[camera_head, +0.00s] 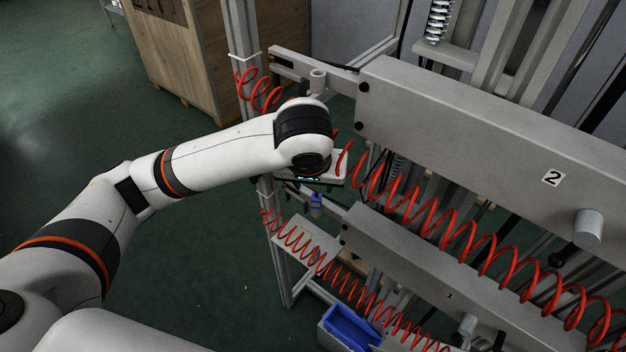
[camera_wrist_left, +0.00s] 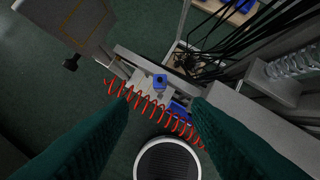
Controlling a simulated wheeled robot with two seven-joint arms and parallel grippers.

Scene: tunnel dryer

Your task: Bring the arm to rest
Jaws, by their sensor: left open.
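My left arm (camera_head: 215,158) reaches from the lower left of the head view toward the machine, its wrist bent downward beside the frame post. The fingers of the left gripper are hidden under the wrist there. In the left wrist view, the two dark green fingers of my left gripper (camera_wrist_left: 160,100) stand wide apart. Nothing is held between them. The right gripper is in neither view.
Red coiled hoses (camera_head: 470,228) hang just right of my left wrist. A grey beam marked 2 (camera_head: 480,135) spans the right side. A blue bin (camera_head: 348,328) sits low. A wooden crate (camera_head: 180,55) stands behind. Green floor (camera_head: 60,130) is open at left.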

